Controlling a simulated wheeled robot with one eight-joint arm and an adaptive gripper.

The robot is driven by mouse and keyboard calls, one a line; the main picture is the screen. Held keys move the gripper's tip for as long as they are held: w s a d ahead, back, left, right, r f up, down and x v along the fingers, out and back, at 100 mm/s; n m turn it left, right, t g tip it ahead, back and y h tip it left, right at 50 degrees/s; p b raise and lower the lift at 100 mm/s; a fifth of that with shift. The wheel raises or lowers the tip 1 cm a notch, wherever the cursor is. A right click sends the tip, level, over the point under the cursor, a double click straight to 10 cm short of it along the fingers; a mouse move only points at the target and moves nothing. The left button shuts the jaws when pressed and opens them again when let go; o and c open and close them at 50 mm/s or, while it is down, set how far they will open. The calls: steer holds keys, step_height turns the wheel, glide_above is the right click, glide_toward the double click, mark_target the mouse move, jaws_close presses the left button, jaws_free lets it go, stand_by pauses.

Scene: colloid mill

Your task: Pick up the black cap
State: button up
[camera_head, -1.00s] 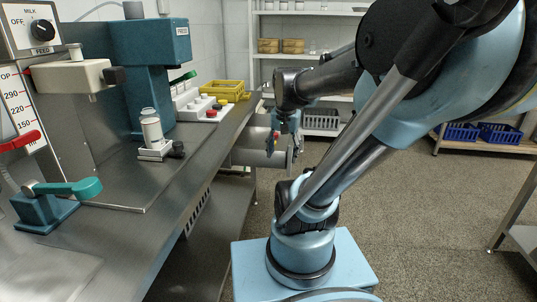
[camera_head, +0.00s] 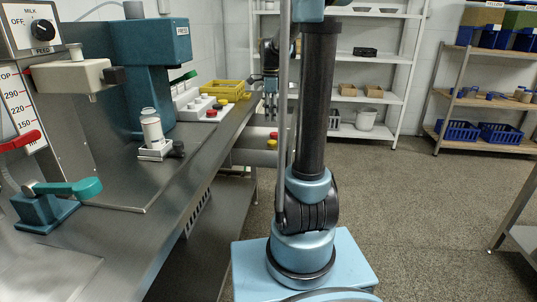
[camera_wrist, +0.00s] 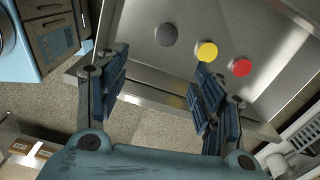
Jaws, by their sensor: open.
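The black cap, dark grey in this light, is a round disc (camera_wrist: 166,35) on a steel surface (camera_wrist: 138,30) in the wrist view. A yellow cap (camera_wrist: 207,51) and a red cap (camera_wrist: 240,66) lie in a row to its right. My gripper (camera_wrist: 160,68) is open and empty, its fingers spread wide. The black cap shows beyond the fingertips, apart from both. In the head view my gripper (camera_head: 270,88) points down beyond the bench. The red cap (camera_head: 274,134) and yellow cap (camera_head: 271,144) show below it; I cannot make out the black cap there.
A long steel bench (camera_head: 185,185) with machines runs along the left. A yellow crate (camera_head: 226,90) stands at its far end. White shelves (camera_head: 398,65) stand at the back and a rack with blue crates (camera_head: 458,131) at right. The floor between is clear.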

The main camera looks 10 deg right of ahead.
steer(key=shift+m, duration=0.4)
steer(key=f, duration=0.4)
steer(key=w+f, duration=0.1)
steer(key=f, duration=0.7)
steer(key=shift+w+f, duration=0.15)
steer(key=shift+w, duration=0.05)
steer(key=shift+w+a+f, duration=0.15)
steer(key=shift+f, duration=2.55)
steer(key=c, duration=0.8)
steer(key=shift+o, duration=0.2)
